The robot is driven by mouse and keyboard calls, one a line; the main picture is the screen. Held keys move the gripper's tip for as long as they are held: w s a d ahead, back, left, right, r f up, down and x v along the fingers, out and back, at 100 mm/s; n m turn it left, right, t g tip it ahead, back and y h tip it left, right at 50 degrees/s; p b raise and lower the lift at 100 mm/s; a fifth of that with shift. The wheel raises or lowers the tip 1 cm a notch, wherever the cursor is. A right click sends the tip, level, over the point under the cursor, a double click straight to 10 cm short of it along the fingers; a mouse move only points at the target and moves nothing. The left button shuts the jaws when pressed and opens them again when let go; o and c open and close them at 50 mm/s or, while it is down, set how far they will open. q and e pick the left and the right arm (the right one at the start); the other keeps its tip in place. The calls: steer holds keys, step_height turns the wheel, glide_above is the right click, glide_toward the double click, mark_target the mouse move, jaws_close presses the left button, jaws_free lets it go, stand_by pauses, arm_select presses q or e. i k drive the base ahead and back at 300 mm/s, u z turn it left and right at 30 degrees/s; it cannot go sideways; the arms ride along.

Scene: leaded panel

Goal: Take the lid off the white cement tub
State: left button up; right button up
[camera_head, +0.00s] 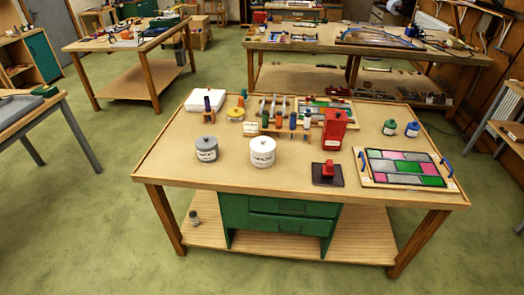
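A white tub (262,156) with a dark-lettered label stands upright on the near workbench (170,162), a little left of the bench's middle. Its white lid (262,141) is on it, with a small knob on top. A grey tub (206,152) of similar shape, with a label and a knobbed lid, stands just to its left, apart from it. The lettering is too small to read for certain. Neither of my grippers is in view, so nothing is seen touching either tub.
A rack of hand tools (286,124) stands behind the white tub. A red container (334,130), a red block on a dark pad (328,172) and a coloured glass panel (405,168) with blue handles are to the right. The bench's front edge is clear.

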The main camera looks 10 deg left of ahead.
mark_target(262, 144)
steer(key=z, duration=0.15)
steer(key=i, duration=1.85)
steer(key=u, duration=0.2)
